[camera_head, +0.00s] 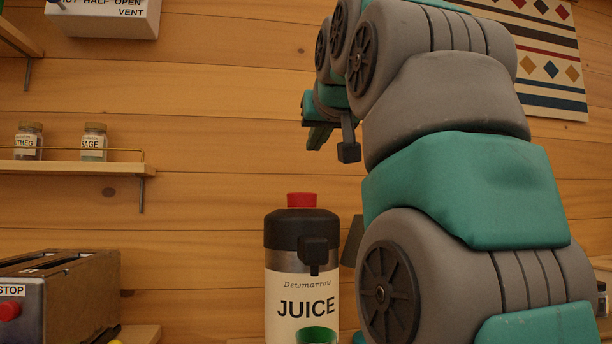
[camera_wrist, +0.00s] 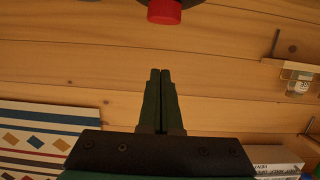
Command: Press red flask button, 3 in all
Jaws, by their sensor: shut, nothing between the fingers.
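The flask (camera_head: 285,270) stands upright in the head view, with a black top, a spout at the front and a cream label reading "JUICE". Its red button (camera_head: 302,200) sits on top of the lid. In the wrist view the red button (camera_wrist: 164,12) shows at the top edge, beyond my fingertips and apart from them. My gripper (camera_head: 319,138) is above the flask in the head view, clear of the button. In the wrist view my gripper (camera_wrist: 160,72) has its fingers together with nothing between them. My arm hides what is behind it on the right.
A metal box (camera_head: 70,300) with a red STOP button (camera_head: 9,311) stands at the lower left. A wall shelf (camera_head: 75,168) holds jars marked SAGE (camera_head: 94,143) and, partly cut off, nutmeg (camera_head: 29,142). A white vent box (camera_head: 105,16) is above. The air left of the flask is clear.

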